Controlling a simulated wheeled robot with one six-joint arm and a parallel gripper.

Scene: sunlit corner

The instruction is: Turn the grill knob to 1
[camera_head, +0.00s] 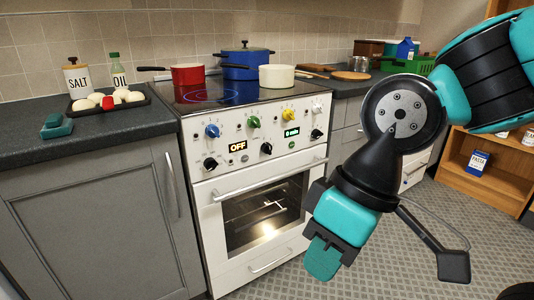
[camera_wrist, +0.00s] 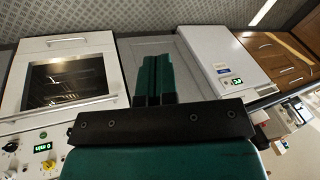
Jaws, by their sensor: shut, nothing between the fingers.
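The white cooker's control panel (camera_head: 255,131) faces me in the head view. It has a blue knob (camera_head: 212,130), a green knob (camera_head: 253,122), a yellow knob (camera_head: 288,114) and several black knobs, among them left (camera_head: 210,164), middle (camera_head: 266,148) and right (camera_head: 316,134). Their labels are too small to read, so I cannot tell which is the grill knob. One display reads OFF (camera_head: 238,146). My gripper (camera_head: 323,261) is shut and empty, low in front of the cooker's right side, apart from the knobs. Its closed fingers also show in the wrist view (camera_wrist: 154,79).
The oven door (camera_head: 265,208) is closed and lit inside. A red pot (camera_head: 188,75), blue pot (camera_head: 245,62) and white pot (camera_head: 277,76) stand on the hob. A tray (camera_head: 82,110) holds eggs on the left counter. The floor (camera_head: 385,255) before the cooker is clear.

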